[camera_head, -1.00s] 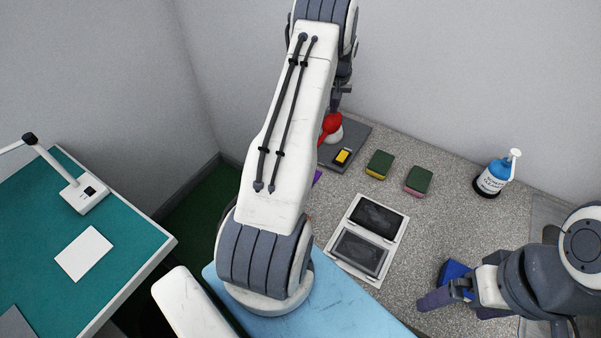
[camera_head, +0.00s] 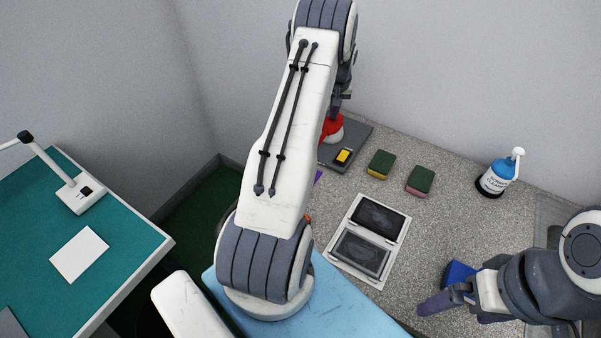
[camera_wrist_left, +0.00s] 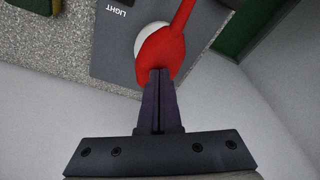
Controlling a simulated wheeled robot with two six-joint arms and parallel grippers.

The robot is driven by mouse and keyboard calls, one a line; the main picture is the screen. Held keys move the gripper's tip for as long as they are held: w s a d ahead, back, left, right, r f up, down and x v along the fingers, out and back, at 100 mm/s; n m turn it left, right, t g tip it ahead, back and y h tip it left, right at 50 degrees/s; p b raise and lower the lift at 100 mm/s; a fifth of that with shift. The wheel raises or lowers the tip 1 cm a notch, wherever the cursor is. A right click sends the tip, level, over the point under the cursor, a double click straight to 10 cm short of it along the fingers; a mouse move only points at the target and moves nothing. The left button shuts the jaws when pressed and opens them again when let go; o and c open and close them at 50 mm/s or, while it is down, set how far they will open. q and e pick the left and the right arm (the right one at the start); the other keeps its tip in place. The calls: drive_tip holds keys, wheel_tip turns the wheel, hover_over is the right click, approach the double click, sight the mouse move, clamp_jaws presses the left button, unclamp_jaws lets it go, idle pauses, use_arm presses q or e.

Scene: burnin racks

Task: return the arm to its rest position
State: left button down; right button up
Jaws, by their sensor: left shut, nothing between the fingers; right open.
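My left arm rises through the middle of the head view and bends over the grey counter. Its gripper (camera_wrist_left: 160,76) shows in the left wrist view with its two dark fingers shut together, nothing between them. The fingertips overlap the red spoon-shaped thing (camera_wrist_left: 162,50) in that view; I cannot tell whether they touch it. In the head view the red thing (camera_head: 332,127) is partly hidden behind my left arm. My right gripper (camera_head: 462,306) is open at the lower right, over the counter.
The counter (camera_head: 440,225) holds a grey pad marked LIGHT (camera_wrist_left: 110,55), two green-topped sponges (camera_head: 381,164) (camera_head: 420,180), an open white case (camera_head: 400,243), a blue-white pump bottle (camera_head: 497,178) and a blue object (camera_head: 458,273). A green-topped table (camera_head: 125,240) stands left. Walls close the back.

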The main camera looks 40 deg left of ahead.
use_arm(q)
drive_tip(key=shift+w+p+v, duration=0.2)
drive_tip(key=shift+p+v, duration=0.55)
drive_tip(key=shift+v, duration=0.65)
drive_tip(key=shift+a, duration=0.2)
drive_tip(key=shift+s+d+b+x, duration=0.1)
drive_tip(key=shift+s+b+x, duration=0.05)
drive_tip(key=shift+b+x, duration=0.6)
drive_tip(key=shift+s+d+b+x, duration=0.15)
drive_tip(key=shift+b+x, duration=0.35)
drive_tip(key=shift+x, duration=0.5)
drive_tip(key=shift+w+a+p+v, duration=0.1)
drive_tip(key=shift+w+p+v, duration=0.05)
drive_tip(key=shift+p+v, duration=0.6)
drive_tip(key=shift+w+a+p+v, duration=0.15)
drive_tip(key=shift+p+v, duration=0.25)
drive_tip(key=shift+v, duration=0.55)
drive_tip(key=shift+r, duration=0.2)
drive_tip(key=p+v, duration=0.2)
drive_tip(key=v, duration=0.1)
drive_tip(key=p+v, duration=0.1)
drive_tip(key=shift+w+a+r, duration=0.25)
drive_tip(key=shift+w+r, duration=0.05)
drive_tip(key=shift+r, duration=0.15)
